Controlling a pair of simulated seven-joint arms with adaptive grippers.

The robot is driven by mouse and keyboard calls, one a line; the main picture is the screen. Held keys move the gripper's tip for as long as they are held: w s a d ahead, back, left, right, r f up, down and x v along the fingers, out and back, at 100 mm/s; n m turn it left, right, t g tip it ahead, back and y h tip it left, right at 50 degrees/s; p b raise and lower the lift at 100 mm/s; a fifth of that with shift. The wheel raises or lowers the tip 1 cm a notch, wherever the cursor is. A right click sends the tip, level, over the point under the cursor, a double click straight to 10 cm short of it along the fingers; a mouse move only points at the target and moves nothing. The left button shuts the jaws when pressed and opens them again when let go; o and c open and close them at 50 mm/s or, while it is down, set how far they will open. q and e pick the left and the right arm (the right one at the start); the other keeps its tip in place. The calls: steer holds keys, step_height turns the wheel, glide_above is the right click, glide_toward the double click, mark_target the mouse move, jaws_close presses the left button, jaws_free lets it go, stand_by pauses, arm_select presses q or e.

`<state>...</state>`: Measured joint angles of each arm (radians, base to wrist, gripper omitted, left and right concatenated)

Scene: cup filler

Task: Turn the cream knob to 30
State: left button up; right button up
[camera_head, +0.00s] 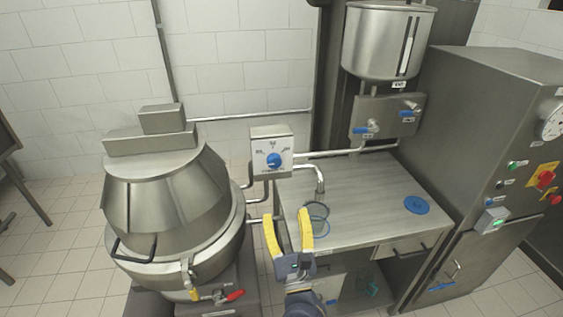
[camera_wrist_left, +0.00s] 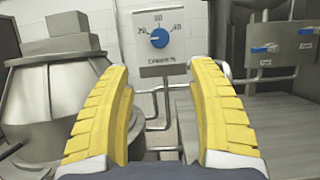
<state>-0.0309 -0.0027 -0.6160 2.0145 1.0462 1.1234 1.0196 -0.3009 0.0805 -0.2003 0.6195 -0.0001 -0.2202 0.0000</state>
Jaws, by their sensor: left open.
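The blue cream knob (camera_head: 273,160) sits on a pale control box (camera_head: 271,141) above the left back of the steel table. In the left wrist view the knob (camera_wrist_left: 159,38) has marks reading 20 at left, 30 at top and 40 at right, with a label beneath. Its exact pointer angle is too small to tell. My left gripper (camera_head: 288,214) is open and empty, in front of and below the box, apart from the knob. In the left wrist view its yellow fingers (camera_wrist_left: 160,70) stand either side of the box. My right gripper is not in view.
A large steel kettle (camera_head: 170,195) stands left. A curved spout (camera_head: 319,180) and glass-like cup (camera_head: 317,215) are close to my gripper. The table (camera_head: 365,200) holds a blue disc (camera_head: 416,205). A steel cabinet (camera_head: 495,130) stands right.

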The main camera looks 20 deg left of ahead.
mark_target(275, 164)
arm_select(q)
steer(key=x, duration=1.6)
steer(key=shift+w+a+r, duration=0.1)
steer(key=shift+w, duration=0.25)
steer(key=c, duration=1.3)
